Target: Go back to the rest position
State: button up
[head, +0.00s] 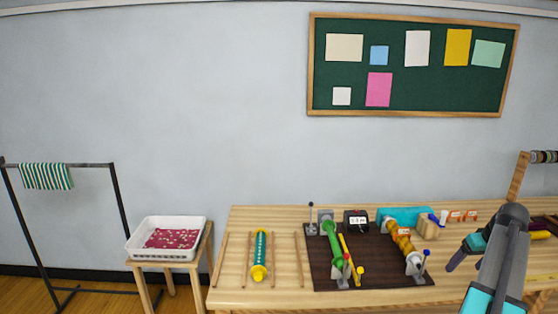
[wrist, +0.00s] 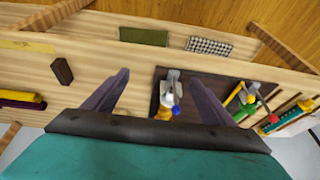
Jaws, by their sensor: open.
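My gripper (head: 456,260) is at the right of the head view, above the right part of the wooden table (head: 255,296). In the wrist view my gripper (wrist: 159,76) has its two purple fingers wide apart, with nothing held between them. The grey end of a roller stand (wrist: 172,82) on the dark board shows in the gap between the fingers, lower down and apart from them.
The dark board (head: 322,278) carries a green roller (head: 333,245) and a yellow-orange roller (head: 402,241). A teal and yellow roller (head: 261,255) lies between sticks at left. A white tray (head: 140,251) stands on a stool. The wall above the table is clear below the chalkboard (head: 410,95).

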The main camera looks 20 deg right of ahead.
jog(key=w+a+f, duration=0.3)
jog(key=a+f, duration=0.2)
jog(key=w+a+f+g+y, duration=0.1)
jog(key=w+a+f, duration=0.2)
jog(key=a+f, duration=0.3)
jog(key=w+a+f+y, duration=0.1)
jog(key=w+a+f, duration=0.2)
jog(key=a+f, duration=0.2)
jog(key=shift+a+f+n+g, duration=0.2)
jog(key=shift+f+n+g, duration=0.1)
jog(key=shift+f, duration=0.1)
jog(key=s+a+f+n+g+y, duration=0.1)
jog(key=s+a+f+g, duration=0.1)
jog(key=a+f, duration=1.1)
jog(key=s+a+f+g, duration=0.1)
jog(key=a+f+g, duration=0.1)
jog(key=a+f, duration=1.1)
jog(key=s+a+f+n+g+h, duration=0.1)
jog(key=s+a+f+g, duration=0.1)
jog(key=s+a, duration=0.8)
jog(key=s+a+f+n+g+h, duration=0.1)
jog(key=s+a+f, duration=0.4)
jog(key=s+a, duration=0.6)
jog(key=shift+a+g+b, duration=0.35)
jog(key=shift+a+g, duration=0.05)
jog(key=shift+g, duration=0.2)
jog(key=shift+r, duration=0.1)
